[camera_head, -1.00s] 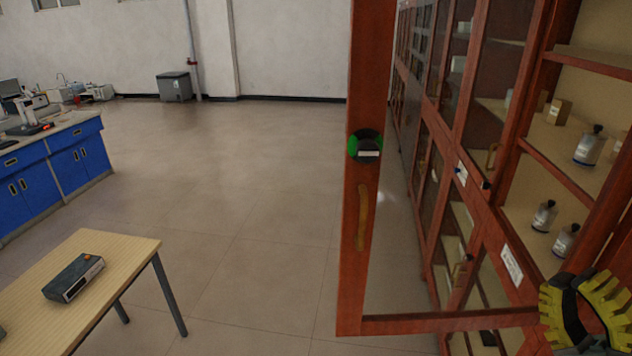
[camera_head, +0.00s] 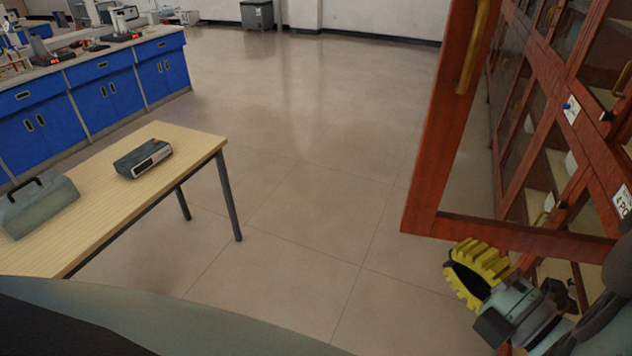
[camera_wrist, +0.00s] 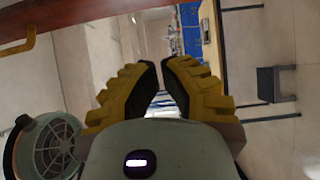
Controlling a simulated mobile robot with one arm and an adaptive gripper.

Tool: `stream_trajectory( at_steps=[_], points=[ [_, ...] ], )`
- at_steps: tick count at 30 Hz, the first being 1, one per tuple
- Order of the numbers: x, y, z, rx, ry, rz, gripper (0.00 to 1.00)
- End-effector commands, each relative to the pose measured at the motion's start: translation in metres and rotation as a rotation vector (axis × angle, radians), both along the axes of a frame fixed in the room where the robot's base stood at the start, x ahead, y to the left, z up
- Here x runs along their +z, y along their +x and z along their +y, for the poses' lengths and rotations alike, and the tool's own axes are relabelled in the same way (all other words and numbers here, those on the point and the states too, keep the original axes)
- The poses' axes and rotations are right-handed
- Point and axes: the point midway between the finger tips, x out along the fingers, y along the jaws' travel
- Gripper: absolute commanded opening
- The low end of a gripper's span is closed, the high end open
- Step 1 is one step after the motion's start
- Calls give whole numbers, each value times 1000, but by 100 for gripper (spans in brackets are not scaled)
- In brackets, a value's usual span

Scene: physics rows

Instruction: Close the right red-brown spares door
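The red-brown spares door (camera_head: 437,160) stands open at the right in the head view, a frame around a see-through pane. Its brass handle (camera_head: 473,48) is near the top of the picture. My gripper (camera_head: 462,270) is just below the door's bottom rail in the picture; I cannot tell if they touch. In the wrist view the yellow fingers of my gripper (camera_wrist: 161,66) are tipped together with only a thin gap, and nothing is between them. A red-brown frame part of the door (camera_wrist: 75,14) and the handle (camera_wrist: 22,42) show at the top left there.
The row of red-brown cabinets (camera_head: 565,95) runs along the right. A wooden table (camera_head: 105,185) with a grey device (camera_head: 142,158) and a grey case (camera_head: 38,207) stands at the left. Blue benches (camera_head: 105,95) are behind it. The floor between table and door is clear.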

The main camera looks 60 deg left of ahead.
Motion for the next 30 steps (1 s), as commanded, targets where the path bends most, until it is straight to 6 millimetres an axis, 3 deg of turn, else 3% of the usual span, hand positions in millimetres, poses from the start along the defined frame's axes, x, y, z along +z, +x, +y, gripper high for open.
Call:
stream_trajectory(
  at_steps=[6, 19, 30],
  points=[
    [2, -2, 33, 16, 5, -1, 0],
    [2, 2, 81, 13, 4, -1, 0],
    [2, 30, 103, 5, 4, 0, 0]
  ],
)
